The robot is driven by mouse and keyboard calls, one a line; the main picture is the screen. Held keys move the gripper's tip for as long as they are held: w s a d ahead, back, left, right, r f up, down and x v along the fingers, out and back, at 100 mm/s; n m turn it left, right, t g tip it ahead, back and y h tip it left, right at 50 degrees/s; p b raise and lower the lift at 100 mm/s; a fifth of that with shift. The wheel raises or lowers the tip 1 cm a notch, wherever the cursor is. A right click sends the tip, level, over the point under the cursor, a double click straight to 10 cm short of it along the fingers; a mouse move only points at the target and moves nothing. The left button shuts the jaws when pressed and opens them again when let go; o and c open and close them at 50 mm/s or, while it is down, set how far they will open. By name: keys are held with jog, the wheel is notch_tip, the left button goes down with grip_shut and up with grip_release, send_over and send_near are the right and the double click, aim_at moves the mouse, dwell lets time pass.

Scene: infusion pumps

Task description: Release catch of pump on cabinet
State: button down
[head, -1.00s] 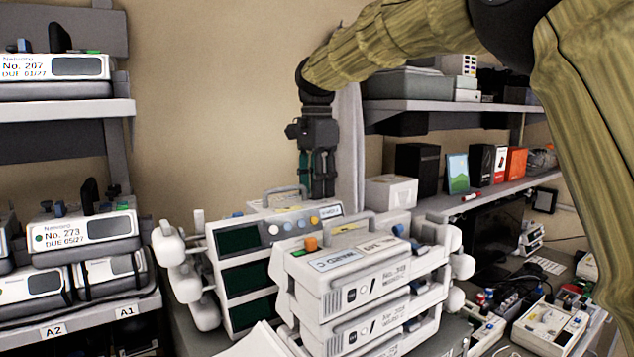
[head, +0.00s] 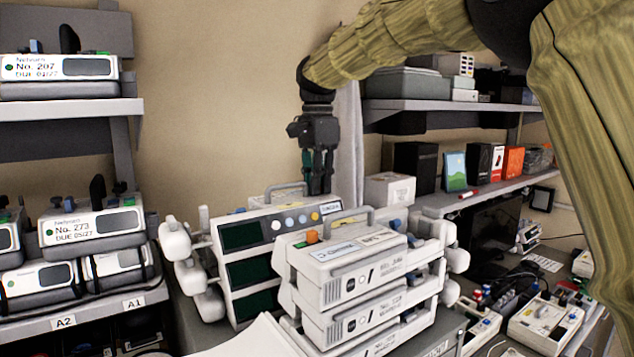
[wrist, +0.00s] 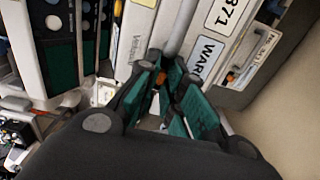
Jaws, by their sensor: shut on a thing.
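The pump stack (head: 242,236) with dark green screens stands on the cabinet (head: 192,318) behind a nearer white pump stack (head: 350,282). My gripper (head: 318,188) points down at the back of the screened stack, near its top right corner. In the wrist view, my green-padded fingers (wrist: 168,70) are close together beside a grey bar and a white labelled pump casing (wrist: 205,40). A sliver of orange, likely the catch (wrist: 153,103), shows between the fingers, which appear shut on it. The fingers hide most of it.
An orange knob (head: 312,236) sits atop the nearer stack. A left shelf (head: 70,112) holds more pumps. The wall is close behind my gripper.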

jog(key=shift+w+d+r, duration=0.1)
jog(key=shift+w+d, duration=0.45)
jog(key=shift+d, duration=0.3)
jog(key=c, duration=1.5)
grip_release()
jog(key=shift+a+r, duration=0.1)
jog(key=shift+a, duration=0.05)
notch_tip(320, 180, up, 12)
jog(key=shift+f, duration=0.1)
